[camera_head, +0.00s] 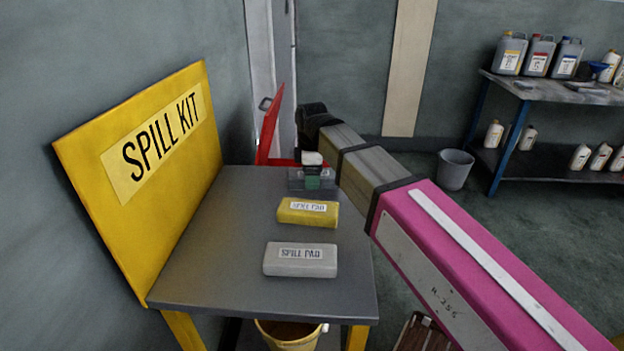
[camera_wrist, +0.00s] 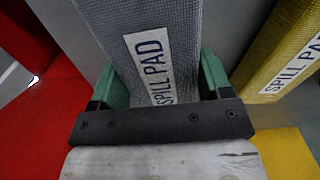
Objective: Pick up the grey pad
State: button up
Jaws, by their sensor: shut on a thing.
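The grey pad (camera_wrist: 152,30) lies between the green fingers of my gripper (camera_wrist: 157,78) in the wrist view, its white SPILL PAD label facing up. The fingers press on its two long sides. In the head view my gripper (camera_head: 313,182) is at the far end of the table, and the dark grey pad (camera_head: 295,182) shows partly behind it. I cannot tell whether the pad is resting on the table or just above it.
A yellow pad (camera_head: 308,212) and a pale, whitish pad (camera_head: 300,260) lie nearer on the grey table (camera_head: 210,270). A yellow SPILL KIT board (camera_head: 150,200) stands along the left edge. A red panel (camera_head: 269,128) is beyond the far end.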

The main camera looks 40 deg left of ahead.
notch_tip(320, 180, up, 3)
jog(key=shift+f, duration=0.15)
jog(key=s+d+r, duration=0.1)
jog(key=s+r, duration=0.6)
jog(key=s, duration=0.4)
jog(key=shift+s, duration=0.35)
